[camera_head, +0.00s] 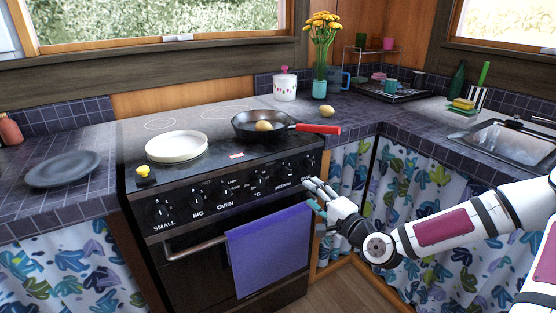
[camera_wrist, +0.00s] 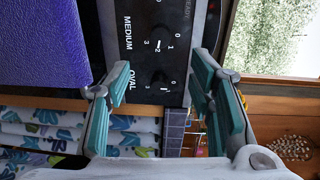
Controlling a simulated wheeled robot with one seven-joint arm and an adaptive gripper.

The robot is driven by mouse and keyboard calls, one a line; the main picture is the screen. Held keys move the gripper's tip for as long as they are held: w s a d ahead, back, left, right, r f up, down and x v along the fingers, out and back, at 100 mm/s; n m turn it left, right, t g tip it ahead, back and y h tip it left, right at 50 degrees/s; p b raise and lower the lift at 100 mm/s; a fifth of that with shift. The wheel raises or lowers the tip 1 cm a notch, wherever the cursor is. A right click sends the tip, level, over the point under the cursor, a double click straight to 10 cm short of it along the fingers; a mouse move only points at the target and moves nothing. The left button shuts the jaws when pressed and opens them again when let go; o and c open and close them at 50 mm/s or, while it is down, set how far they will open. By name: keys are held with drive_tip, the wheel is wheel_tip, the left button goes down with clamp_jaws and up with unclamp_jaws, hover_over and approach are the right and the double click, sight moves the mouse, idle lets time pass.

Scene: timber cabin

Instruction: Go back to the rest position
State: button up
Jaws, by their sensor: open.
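My gripper (camera_head: 318,195) is in front of the right end of the stove's control panel, to the right of the purple towel. In the wrist view my gripper (camera_wrist: 165,98) shows two teal-padded fingers spread wide apart, with nothing between them. Past the fingers are the stove's black knob panel (camera_wrist: 155,50) and the tiled counter edge (camera_wrist: 173,130). My gripper touches nothing that I can make out.
The black stove (camera_head: 225,190) carries a frying pan (camera_head: 248,123) with a potato-like item and a cream dish (camera_head: 177,146). A purple towel (camera_head: 268,250) hangs on the oven handle. A second potato-like item (camera_head: 327,111) lies on the counter. The sink (camera_head: 515,143) is at right.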

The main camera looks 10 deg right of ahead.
drive_tip(key=s+a+f+n+g+h, duration=0.1)
drive_tip(key=s+a+f+n+g, duration=0.3)
drive_tip(key=s+f+n+g, duration=0.4)
drive_tip(key=s+d+r+n+g+h, duration=0.2)
drive_tip(key=s+r+g+h, duration=0.1)
drive_tip(key=s+r, duration=0.6)
drive_tip(key=s+d+r+n+g+h, duration=0.2)
drive_tip(key=s+d+r+g+h, duration=0.15)
drive_tip(key=s+r, duration=0.5)
drive_tip(key=s+a+r+n+y, duration=0.1)
drive_tip(key=s+a+r, duration=0.2)
drive_tip(key=s, duration=0.5)
drive_tip(key=s+a+r+n+y, duration=0.1)
drive_tip(key=s+a+r, duration=0.2)
drive_tip(key=s, duration=0.5)
wheel_tip(320, 180, up, 16)
drive_tip(key=t+p, duration=0.2)
drive_tip(key=p, duration=1.2)
drive_tip(key=shift+d+r+p, duration=0.2)
drive_tip(key=shift+d+p, duration=0.1)
drive_tip(key=shift+p, duration=0.1)
